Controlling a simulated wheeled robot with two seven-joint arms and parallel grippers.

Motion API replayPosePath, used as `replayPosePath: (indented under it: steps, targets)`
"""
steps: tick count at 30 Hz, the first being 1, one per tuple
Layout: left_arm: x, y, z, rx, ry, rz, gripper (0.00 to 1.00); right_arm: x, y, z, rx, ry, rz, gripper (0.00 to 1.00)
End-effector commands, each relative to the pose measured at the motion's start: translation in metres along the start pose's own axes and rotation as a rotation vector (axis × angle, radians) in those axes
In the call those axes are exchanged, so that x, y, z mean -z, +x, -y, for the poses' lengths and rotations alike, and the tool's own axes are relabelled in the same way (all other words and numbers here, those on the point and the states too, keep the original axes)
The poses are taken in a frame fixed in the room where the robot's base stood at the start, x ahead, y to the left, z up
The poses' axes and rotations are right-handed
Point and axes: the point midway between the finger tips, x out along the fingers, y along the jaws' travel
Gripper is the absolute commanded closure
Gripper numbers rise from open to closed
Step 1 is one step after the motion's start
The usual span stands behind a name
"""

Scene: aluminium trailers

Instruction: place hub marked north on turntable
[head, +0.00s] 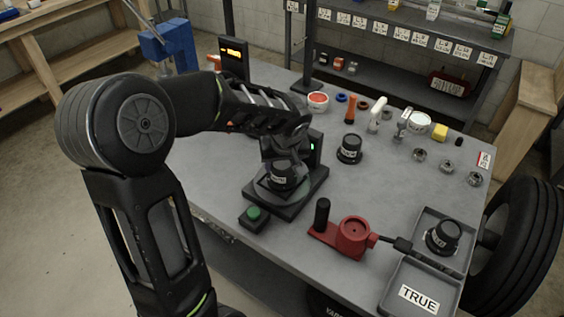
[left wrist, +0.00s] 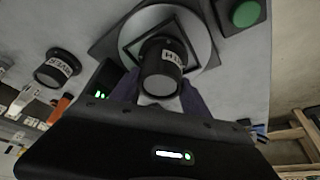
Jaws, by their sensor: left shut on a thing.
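My left gripper (head: 283,160) is shut on a black hub (head: 284,178) with a white label. In the left wrist view the label on this hub (left wrist: 161,66) is only partly visible, its end reading like "TH". The hub is upright over the middle of the turntable (head: 306,196), a round plate on a dark square base. The turntable also shows in the left wrist view (left wrist: 198,38). I cannot tell whether the hub touches the plate or hangs just above it. My right gripper is out of view.
A second labelled hub (head: 349,150) stands behind the turntable; a third hub (head: 443,236) sits in the right tray. A green button box (head: 254,216) and red fixture (head: 353,236) stand in front. A tray marked TRUE (head: 418,298) is at front right.

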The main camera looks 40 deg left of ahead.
Motion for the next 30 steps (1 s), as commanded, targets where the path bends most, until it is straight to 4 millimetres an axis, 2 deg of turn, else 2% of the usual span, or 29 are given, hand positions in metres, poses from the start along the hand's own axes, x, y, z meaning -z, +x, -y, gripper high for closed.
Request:
replayPosePath:
  steps: [10, 11, 18, 30]
  targets:
    - [0.0001, 0.0026, -0.0008, -0.003, -0.001, -0.004, 1.00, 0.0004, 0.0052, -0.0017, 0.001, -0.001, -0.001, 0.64]
    - [-0.0005, 0.0020, -0.0002, -0.001, -0.001, -0.001, 0.43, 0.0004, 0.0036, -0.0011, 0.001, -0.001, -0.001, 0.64]
    - [-0.0004, 0.0017, -0.0001, -0.001, -0.001, -0.001, 0.24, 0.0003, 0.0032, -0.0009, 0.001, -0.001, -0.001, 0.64]
    - [0.0012, -0.0035, -0.0003, -0.001, -0.001, -0.002, 0.24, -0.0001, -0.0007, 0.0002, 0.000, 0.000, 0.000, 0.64]
